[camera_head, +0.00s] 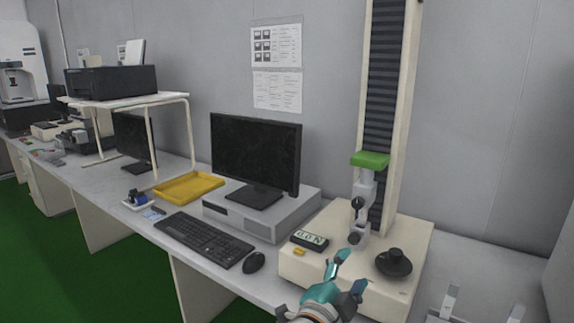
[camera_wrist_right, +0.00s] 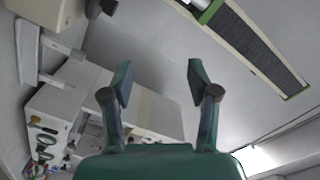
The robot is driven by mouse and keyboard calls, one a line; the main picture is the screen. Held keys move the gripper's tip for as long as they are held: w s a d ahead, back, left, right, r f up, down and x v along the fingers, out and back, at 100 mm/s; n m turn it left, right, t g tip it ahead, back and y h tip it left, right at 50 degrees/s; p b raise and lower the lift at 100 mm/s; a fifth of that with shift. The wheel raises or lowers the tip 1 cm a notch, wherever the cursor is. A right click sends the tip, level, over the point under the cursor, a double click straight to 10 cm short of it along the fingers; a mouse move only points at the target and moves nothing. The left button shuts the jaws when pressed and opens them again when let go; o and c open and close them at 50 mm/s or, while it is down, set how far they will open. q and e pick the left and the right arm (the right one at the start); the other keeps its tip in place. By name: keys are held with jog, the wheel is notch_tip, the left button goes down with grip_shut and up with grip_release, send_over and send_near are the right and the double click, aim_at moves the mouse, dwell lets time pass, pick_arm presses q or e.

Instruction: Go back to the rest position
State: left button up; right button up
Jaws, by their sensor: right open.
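My right gripper (camera_head: 346,274) is at the bottom of the head view, in front of the cream testing machine (camera_head: 309,268). Its teal fingers are spread with nothing between them. In the right wrist view its two fingers (camera_wrist_right: 160,85) stand apart, and the space between them shows only wall and furniture behind. My left gripper is not in view.
The testing machine has a tall column (camera_head: 388,120), a small display (camera_head: 309,240) and a black knob (camera_head: 394,263). To its left are a keyboard (camera_head: 203,239), mouse (camera_head: 254,262), monitor (camera_head: 256,152) and yellow tray (camera_head: 188,187). Open green floor (camera_head: 125,285) lies in front of the bench.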

notch_tip(320, 180, down, 22)
jog(key=w+d+f+n+g+y+p, duration=0.1)
jog(key=n+g+y+p, duration=0.25)
jog(key=n+y, duration=0.55)
jog(key=s+f+n+g+y+p, duration=0.1)
jog(key=s+f+g, duration=0.4)
jog(key=s, duration=0.8)
jog(key=s+f+n+g+y+p, duration=0.2)
jog(key=s+f+n+g, duration=0.3)
jog(key=s+f, duration=0.5)
jog(key=s+g+y, duration=0.1)
jog(key=s, duration=0.2)
jog(key=shift+s+a+f+n+y+p, duration=0.15)
jog(key=shift+a+f+n+y+p, duration=0.15)
jog(key=shift+y, duration=0.1)
